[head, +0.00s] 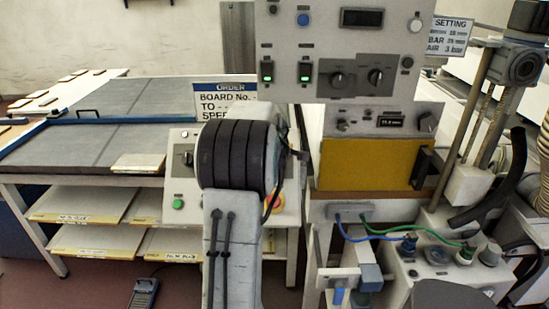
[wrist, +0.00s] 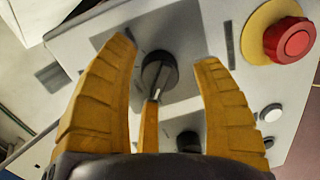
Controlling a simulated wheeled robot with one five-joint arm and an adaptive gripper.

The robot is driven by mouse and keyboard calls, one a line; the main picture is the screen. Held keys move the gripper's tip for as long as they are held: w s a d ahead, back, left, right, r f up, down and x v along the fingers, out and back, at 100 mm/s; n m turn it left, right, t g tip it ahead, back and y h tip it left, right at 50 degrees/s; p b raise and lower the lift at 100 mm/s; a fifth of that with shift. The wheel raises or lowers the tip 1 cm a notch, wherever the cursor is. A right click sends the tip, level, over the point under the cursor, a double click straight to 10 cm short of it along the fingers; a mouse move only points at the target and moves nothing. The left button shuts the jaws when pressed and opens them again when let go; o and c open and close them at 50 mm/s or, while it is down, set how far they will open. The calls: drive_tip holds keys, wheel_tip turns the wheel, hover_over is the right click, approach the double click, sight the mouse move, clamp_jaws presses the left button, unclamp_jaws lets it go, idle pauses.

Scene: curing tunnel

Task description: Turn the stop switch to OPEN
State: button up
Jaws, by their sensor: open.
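In the wrist view a dark round rotary knob (wrist: 160,72) sits on a light grey panel (wrist: 190,25) between the fingers of my gripper (wrist: 166,54). The gripper is open, with one yellow ribbed finger on each side of the knob and a visible gap to it. A narrow yellowish bar runs from the knob toward my palm; I cannot tell what it belongs to. No OPEN mark or switch label is readable. In the head view my arm hides the gripper and part of the control box (head: 180,185).
A red mushroom button (wrist: 292,40) on a yellow ring sits right of the knob, near my right finger. Small white and black buttons lie below it. In the head view an order sign (head: 222,88) stands behind my arm, and a taller control panel (head: 340,50) rises to the right.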

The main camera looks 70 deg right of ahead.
drive_tip(key=shift+d+f, duration=0.15)
drive_tip(key=shift+f, duration=0.05)
drive_tip(key=shift+o, duration=0.2)
clamp_jaws()
idle(0.4)
